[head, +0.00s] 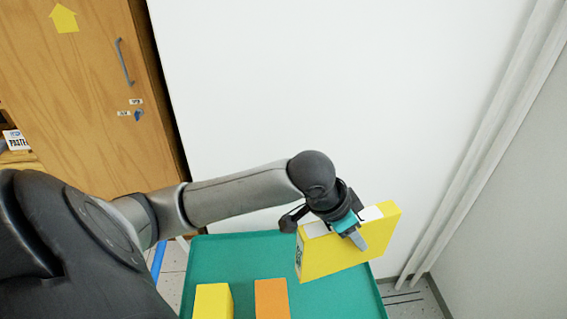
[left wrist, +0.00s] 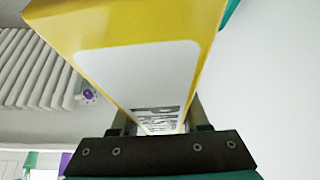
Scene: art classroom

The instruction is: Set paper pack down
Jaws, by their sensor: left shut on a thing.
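The paper pack (head: 345,258) is a yellow box with a white label, held tilted by my left gripper (head: 356,232). The gripper is shut on the pack's upper edge. In the head view the pack hangs over the far right part of a green tray-like surface (head: 232,258); I cannot tell whether its lower edge touches that surface. In the left wrist view the pack (left wrist: 75,22) fills the upper middle, with its white label and dark lettering facing the camera, and the gripper (left wrist: 160,130) is at its near end. My right gripper is not in view.
A yellow box (head: 213,301) and an orange box (head: 271,299) stand on the green surface at its near side. A white wall (head: 350,80) is behind it, with pipes (head: 480,150) at right. A wooden cabinet (head: 80,90) stands at left. The green surface's middle is clear.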

